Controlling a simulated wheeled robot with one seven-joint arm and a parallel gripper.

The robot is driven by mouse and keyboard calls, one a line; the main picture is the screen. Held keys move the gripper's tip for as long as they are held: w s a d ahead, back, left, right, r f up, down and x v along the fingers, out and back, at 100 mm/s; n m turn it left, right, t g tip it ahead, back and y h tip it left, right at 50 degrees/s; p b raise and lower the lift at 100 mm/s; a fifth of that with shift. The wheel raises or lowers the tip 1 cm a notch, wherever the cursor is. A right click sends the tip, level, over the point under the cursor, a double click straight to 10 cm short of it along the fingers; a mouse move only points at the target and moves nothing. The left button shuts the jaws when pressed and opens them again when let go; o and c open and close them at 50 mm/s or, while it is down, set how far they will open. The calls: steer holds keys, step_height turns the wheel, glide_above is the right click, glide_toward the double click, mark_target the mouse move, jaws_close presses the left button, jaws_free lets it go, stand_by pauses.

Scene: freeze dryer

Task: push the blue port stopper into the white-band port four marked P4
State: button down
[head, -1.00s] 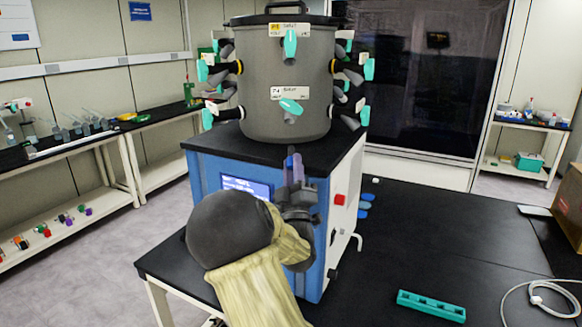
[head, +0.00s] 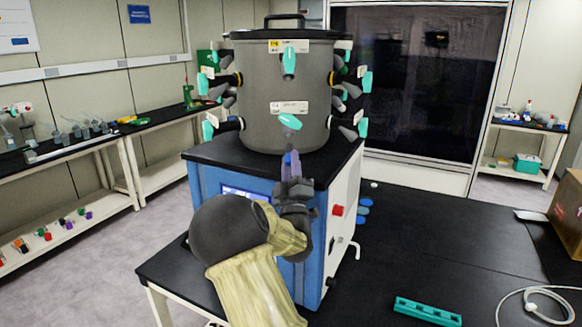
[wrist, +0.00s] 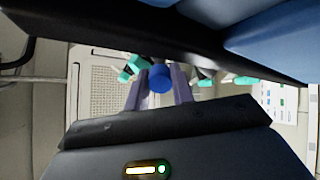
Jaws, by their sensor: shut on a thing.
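The blue port stopper (wrist: 160,78) is held between the purple fingertips of my gripper (wrist: 159,92) in the wrist view. In the head view the stopper (head: 288,157) shows as a small blue tip on top of my upward-pointing gripper (head: 291,172). The lower front port, under a white label (head: 288,107) whose text is too small to read now, has a teal handle (head: 290,121) on the grey drum (head: 265,85). The stopper is below this port in the picture and looks apart from it. The port's opening and white band cannot be made out.
Several other teal-handled ports (head: 360,127) stick out from the drum's sides. The drum stands on a blue and white cabinet (head: 338,205) with a black top. A teal rack (head: 428,311) and a white cable (head: 540,292) lie on the black table, which has free room at right.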

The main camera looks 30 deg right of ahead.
steer(key=shift+x, duration=0.8)
steer(key=shift+d+b, duration=0.1)
steer(key=shift+b, duration=0.2)
steer(key=shift+w+d+r, duration=0.1)
steer(key=shift+w+r, duration=0.15)
steer(key=shift+r, duration=0.05)
stand_by(0.8)
